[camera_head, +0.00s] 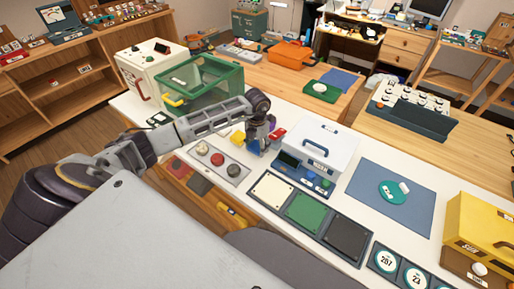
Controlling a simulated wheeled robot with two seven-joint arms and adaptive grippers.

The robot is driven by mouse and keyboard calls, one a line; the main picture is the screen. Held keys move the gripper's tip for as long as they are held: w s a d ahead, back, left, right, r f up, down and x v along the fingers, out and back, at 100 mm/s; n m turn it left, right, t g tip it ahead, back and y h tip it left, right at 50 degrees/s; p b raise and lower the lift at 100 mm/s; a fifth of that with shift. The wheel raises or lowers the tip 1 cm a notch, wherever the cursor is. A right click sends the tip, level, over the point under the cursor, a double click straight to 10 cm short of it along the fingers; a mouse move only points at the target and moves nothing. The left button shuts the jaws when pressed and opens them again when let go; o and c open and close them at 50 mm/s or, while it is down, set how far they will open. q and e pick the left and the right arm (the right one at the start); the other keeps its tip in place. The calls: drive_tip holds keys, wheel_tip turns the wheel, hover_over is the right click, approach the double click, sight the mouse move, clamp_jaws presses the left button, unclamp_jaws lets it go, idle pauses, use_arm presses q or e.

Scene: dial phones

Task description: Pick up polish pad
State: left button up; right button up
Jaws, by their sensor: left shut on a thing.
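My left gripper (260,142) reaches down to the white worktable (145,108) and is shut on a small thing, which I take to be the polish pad. The fingers mostly hide it, so its shape is unclear. The gripper is between a small yellow block (238,138) on its left and a red piece (277,134) on its right, just left of a white case with a handle (325,143). I cannot tell whether the held thing touches the table. My right gripper is not in view.
A panel with round knobs (232,173) lies left of the gripper. Cream, green and black squares (306,212) lie in front. A green clear-sided box (218,77) stands behind my arm. A blue mat (365,205) and yellow box (480,225) are right.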

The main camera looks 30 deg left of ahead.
sight(257, 146)
use_arm(q)
wheel_tip(257, 146, up, 10)
drive_tip(key=shift+f+b, duration=0.15)
drive_tip(key=shift+b, duration=0.25)
idle(0.5)
drive_tip(key=o, duration=0.3)
drive_tip(key=shift+c, duration=1)
